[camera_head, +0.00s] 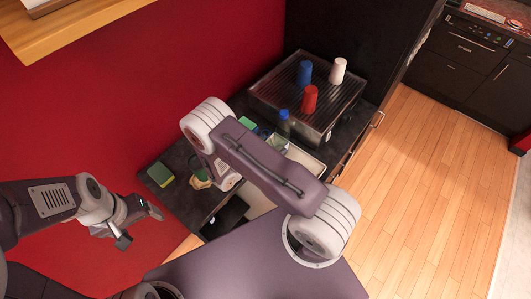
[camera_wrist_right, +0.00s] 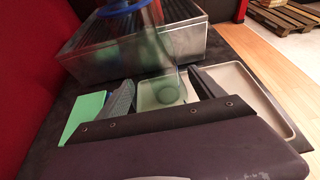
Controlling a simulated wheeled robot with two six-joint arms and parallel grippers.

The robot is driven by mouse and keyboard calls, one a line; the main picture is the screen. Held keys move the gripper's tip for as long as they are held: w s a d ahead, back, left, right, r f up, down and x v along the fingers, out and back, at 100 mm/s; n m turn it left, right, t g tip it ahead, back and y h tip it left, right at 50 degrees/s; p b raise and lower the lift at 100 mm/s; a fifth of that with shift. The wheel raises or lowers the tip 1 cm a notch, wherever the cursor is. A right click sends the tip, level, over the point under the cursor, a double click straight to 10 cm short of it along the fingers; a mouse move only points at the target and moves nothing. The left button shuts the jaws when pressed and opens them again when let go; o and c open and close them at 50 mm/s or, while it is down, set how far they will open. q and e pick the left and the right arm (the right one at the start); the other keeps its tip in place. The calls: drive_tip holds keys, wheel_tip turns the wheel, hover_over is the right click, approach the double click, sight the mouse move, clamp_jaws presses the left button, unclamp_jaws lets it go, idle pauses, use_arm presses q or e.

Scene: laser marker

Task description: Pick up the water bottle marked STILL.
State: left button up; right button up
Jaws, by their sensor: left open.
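A clear bottle with a blue cap (camera_head: 283,115) stands beside the metal machine, its lower part partly hidden by my right arm. In the right wrist view the see-through bottle (camera_wrist_right: 150,45) is close and leans left in the picture, its blue cap cut by the top edge. No label is readable. My right gripper (camera_wrist_right: 162,90) has its fingers apart, one on each side of the bottle's lower end in the picture; I see no clear contact. In the head view it is hidden behind my arm. My left gripper (camera_head: 138,222) is open and empty at the left, away from the bottle.
A pale tray (camera_head: 308,163) lies right of the bottle. A green block (camera_head: 160,174) is on the dark counter. The red wall bounds the left.

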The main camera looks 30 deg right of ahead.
sight(270, 139)
clamp_jaws()
drive_tip(key=shift+r, duration=0.5)
wheel_tip(270, 139, up, 3)
drive_tip(key=shift+w+b, duration=0.1)
drive_tip(key=shift+b, duration=0.7)
drive_tip(key=s+d+r+p, duration=0.6)
drive_tip(key=s+d+r, duration=0.1)
drive_tip(key=s, duration=0.2)
drive_tip(key=shift+d, duration=0.4)
